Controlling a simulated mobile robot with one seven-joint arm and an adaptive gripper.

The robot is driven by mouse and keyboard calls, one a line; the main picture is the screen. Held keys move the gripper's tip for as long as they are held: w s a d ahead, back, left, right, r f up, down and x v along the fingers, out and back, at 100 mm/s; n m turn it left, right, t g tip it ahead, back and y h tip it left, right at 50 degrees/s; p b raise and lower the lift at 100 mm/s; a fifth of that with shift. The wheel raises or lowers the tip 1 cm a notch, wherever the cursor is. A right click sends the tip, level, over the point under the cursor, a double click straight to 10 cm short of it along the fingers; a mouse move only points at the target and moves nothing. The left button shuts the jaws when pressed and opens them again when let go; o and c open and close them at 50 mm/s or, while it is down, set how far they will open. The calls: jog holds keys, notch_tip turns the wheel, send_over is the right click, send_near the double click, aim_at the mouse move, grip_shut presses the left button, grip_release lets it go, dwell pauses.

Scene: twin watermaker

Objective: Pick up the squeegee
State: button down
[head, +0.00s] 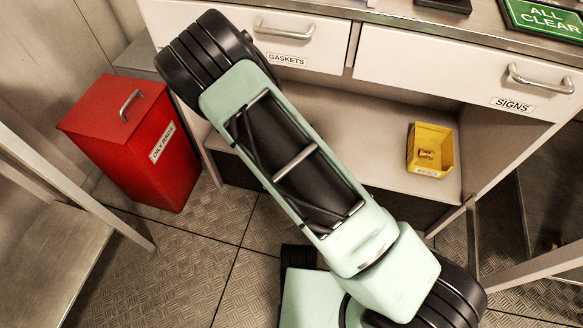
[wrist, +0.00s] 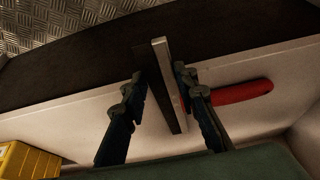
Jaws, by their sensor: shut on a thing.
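The squeegee shows in the wrist view, with a grey and dark head bar (wrist: 170,88) and a red handle (wrist: 245,92) that reaches out to the right. My gripper (wrist: 160,75) has one finger on each side of the head bar and is shut on it. The handle passes behind the right finger. The squeegee is over or on the pale shelf; I cannot tell whether it touches it. In the head view my arm hides the gripper, and the squeegee does not show.
A yellow bin (head: 430,150) stands on the lower shelf (head: 375,160); it also shows in the wrist view (wrist: 27,162). Drawers labelled gaskets (head: 270,50) and signs (head: 480,72) are above. A red oily rags bin (head: 135,140) stands left. A table leg (head: 75,185) is nearby.

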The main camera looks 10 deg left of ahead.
jog(key=shift+s+d, duration=0.2)
jog(key=shift+s, duration=0.05)
jog(key=c, duration=1.5)
grip_release()
jog(key=shift+o, duration=0.2)
jog(key=shift+r, duration=0.1)
jog(key=shift+v, duration=3.95)
jog(key=shift+d, duration=0.1)
jog(key=shift+c, duration=0.4)
